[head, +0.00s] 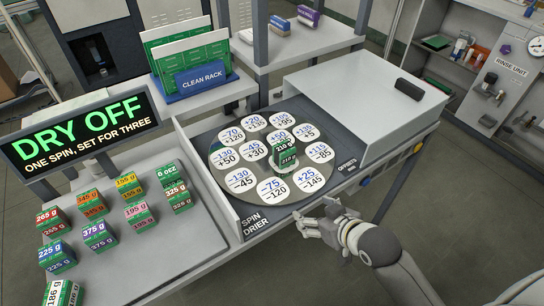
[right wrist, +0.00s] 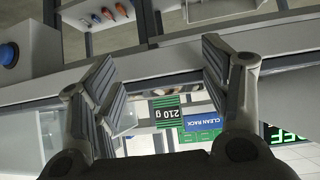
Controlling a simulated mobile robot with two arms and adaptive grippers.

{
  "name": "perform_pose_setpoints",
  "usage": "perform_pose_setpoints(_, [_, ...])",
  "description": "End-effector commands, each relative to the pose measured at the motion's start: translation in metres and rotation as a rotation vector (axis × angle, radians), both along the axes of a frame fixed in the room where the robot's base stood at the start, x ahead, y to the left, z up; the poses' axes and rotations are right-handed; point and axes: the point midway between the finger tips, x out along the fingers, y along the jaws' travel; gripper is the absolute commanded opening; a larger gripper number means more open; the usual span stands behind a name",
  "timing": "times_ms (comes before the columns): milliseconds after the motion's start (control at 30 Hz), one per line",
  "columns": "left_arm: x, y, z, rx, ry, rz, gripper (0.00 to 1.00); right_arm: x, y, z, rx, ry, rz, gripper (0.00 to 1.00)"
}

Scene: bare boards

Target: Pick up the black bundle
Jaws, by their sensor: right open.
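The black bundle (head: 286,151) is a small green block with a black band marked "210 g". It stands on the white-spotted disc of the spin drier (head: 217,160), right of the disc's middle. It also shows in the right wrist view, where the 210 g block (right wrist: 167,114) appears upside down between the fingers, some way beyond them. My right gripper (head: 316,217) is open and empty, in front of the drier's front edge, to the lower right of the bundle and apart from it. My left gripper is not in view.
Several colour-banded bundles (head: 94,236) stand on the left tray. A DRY OFF sign (head: 80,130) and a clean rack (head: 203,78) stand behind. A grey lid with a black handle (head: 409,89) lies right of the disc. The drier has a raised rim.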

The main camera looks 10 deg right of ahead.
Motion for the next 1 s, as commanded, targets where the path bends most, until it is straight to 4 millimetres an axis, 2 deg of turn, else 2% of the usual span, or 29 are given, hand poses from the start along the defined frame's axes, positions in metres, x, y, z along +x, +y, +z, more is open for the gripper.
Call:
perform_pose_setpoints(33, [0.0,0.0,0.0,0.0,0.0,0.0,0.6,0.019,-0.005,0.016,0.008,-0.073,0.014,0.7])
perform_pose_setpoints(100, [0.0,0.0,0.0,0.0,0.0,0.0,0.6,0.035,-0.004,0.039,0.039,-0.16,0.034,0.7])
perform_pose_setpoints(233, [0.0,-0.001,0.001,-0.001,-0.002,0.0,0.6,0.057,-0.004,0.077,0.09,-0.291,0.066,0.7])
perform_pose_setpoints(367, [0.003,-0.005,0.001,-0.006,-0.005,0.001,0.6,0.068,-0.003,0.099,0.122,-0.363,0.084,0.7])
perform_pose_setpoints(467, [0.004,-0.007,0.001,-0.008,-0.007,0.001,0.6,0.076,-0.001,0.102,0.132,-0.379,0.086,0.7])
perform_pose_setpoints(733, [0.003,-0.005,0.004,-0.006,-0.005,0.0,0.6,0.111,0.012,0.09,0.132,-0.378,0.085,0.7])
perform_pose_setpoints(1000, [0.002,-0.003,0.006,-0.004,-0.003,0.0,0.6,0.128,0.019,0.084,0.132,-0.376,0.085,0.7])
